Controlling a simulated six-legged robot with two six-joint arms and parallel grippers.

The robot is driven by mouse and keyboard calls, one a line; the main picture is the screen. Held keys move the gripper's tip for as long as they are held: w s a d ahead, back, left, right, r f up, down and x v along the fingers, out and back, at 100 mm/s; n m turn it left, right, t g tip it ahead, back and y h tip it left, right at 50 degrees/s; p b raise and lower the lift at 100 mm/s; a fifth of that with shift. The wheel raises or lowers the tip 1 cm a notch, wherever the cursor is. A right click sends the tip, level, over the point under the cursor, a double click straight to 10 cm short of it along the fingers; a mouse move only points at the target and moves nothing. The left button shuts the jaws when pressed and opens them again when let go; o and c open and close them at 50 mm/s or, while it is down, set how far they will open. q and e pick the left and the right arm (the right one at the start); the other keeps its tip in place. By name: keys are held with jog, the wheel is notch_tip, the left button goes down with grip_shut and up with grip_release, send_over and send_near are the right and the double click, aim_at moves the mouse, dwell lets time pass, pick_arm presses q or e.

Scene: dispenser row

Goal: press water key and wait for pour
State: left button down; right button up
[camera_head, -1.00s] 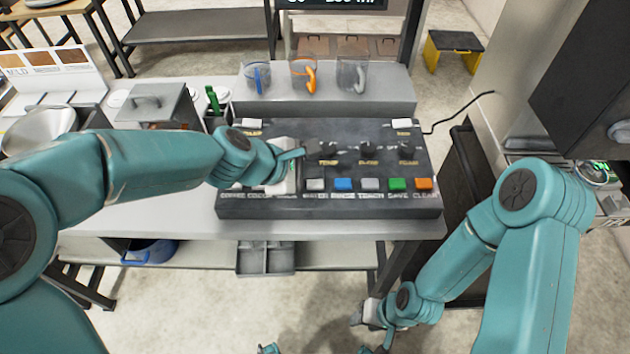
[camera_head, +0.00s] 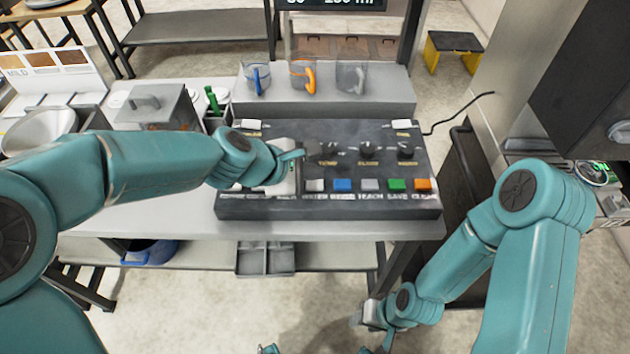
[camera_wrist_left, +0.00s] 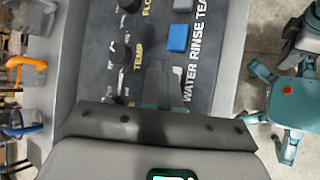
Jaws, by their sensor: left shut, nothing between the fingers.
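The grey water key (camera_head: 315,185) is the leftmost visible key in the front row of the dark control panel (camera_head: 330,209). My left gripper (camera_head: 315,151) is over the panel's left part, fingers pointing right, close to the TEMP knob (camera_head: 329,150). It is shut and empty. In the left wrist view its fingers (camera_wrist_left: 164,85) lie beside the WATER label and cover the place of the water key. I cannot tell whether they touch it. My right gripper (camera_head: 370,315) hangs low at the bottom right, away from the panel; its fingers are unclear.
Blue (camera_head: 342,185), grey (camera_head: 370,185), green (camera_head: 396,185) and orange (camera_head: 422,185) keys continue the row. Jugs with blue (camera_head: 256,78), orange (camera_head: 303,75) and grey (camera_head: 352,76) handles stand behind the panel. A partly cut-off display (camera_head: 331,4) hangs above.

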aim_at(312, 186)
pick_arm(q)
jog(key=shift+f, duration=0.1)
dwell(0.5)
jog(key=shift+f+b, duration=0.35)
jog(key=shift+b, duration=0.05)
jog(key=shift+f+b, duration=0.45)
dwell(0.5)
jog(key=shift+r, duration=0.15)
jog(key=shift+r+p, duration=0.75)
jog(key=shift+p, duration=0.1)
jog(key=shift+r, duration=0.1)
notch_tip(312, 186, up, 5)
jog(key=p, duration=0.5)
